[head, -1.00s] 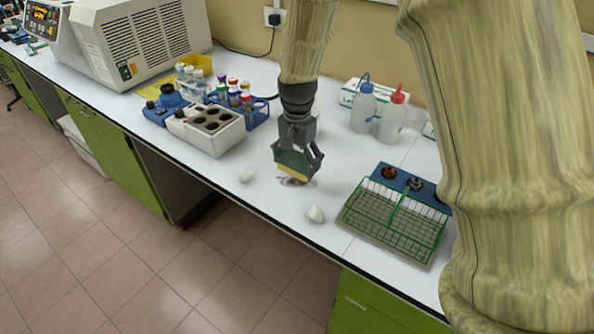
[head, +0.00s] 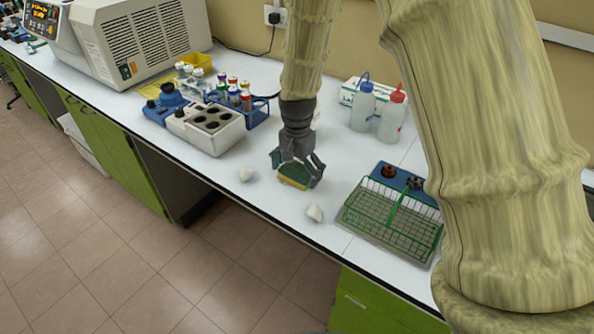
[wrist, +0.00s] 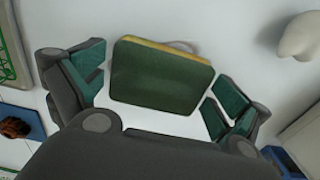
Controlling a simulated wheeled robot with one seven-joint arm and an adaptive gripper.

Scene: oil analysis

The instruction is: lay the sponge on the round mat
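The sponge (head: 292,183) is a green block with a yellow layer. In the wrist view the sponge (wrist: 160,78) lies between my fingers, green face towards the camera. My gripper (head: 297,172) is low over the bench around it. In the wrist view the fingers of my gripper (wrist: 160,85) are spread, with narrow pale gaps beside the sponge, so it looks open. A small grey curved edge, seemingly the round mat (wrist: 182,46), shows past the sponge's yellow side. The rest of the mat is hidden, so the exact contact is unclear.
White lumps (head: 246,174) and (head: 314,213) sit left and right of my gripper. A green wire rack (head: 393,220) stands to the right. Wash bottles (head: 391,118) stand behind. A white block with wells (head: 206,129) and a blue tube rack (head: 258,110) stand left.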

